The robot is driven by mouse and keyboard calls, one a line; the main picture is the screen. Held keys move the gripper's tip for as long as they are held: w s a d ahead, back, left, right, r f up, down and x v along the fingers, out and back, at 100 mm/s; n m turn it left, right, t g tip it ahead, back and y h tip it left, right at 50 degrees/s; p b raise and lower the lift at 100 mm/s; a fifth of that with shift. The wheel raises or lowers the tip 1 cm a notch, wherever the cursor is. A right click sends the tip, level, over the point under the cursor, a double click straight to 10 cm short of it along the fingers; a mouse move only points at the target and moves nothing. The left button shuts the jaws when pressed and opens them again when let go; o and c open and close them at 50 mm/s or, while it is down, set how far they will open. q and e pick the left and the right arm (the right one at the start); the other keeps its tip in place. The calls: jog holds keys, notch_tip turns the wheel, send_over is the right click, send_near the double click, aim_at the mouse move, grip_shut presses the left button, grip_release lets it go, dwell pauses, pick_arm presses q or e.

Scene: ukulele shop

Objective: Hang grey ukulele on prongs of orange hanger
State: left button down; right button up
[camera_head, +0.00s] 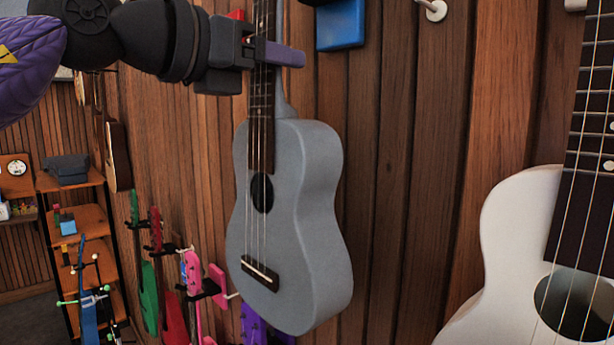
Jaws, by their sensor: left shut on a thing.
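The grey ukulele (302,180) hangs upright in the middle of the head view, its strings facing left of me and its body beside the wooden wall. My left gripper (268,50) comes in from the upper left and is shut on the ukulele's neck; one purple finger shows to the right of the neck. The top of the neck and the headstock are cut off by the upper edge of the picture. I cannot make out an orange hanger. My right gripper is not in view.
A blue hanger block (340,26) and a white hanger (432,10) are on the wall (400,160) at the top. A large white ukulele (510,240) fills the right side. Small coloured ukuleles hang lower left, near a shelf (70,182).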

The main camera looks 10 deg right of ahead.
pick_arm(q)
jog(key=shift+s+a, duration=0.35)
jog(key=shift+a, duration=0.1)
jog(key=shift+b+v, duration=1.65)
jog(key=shift+v, duration=1.3)
jog(key=shift+f, duration=0.2)
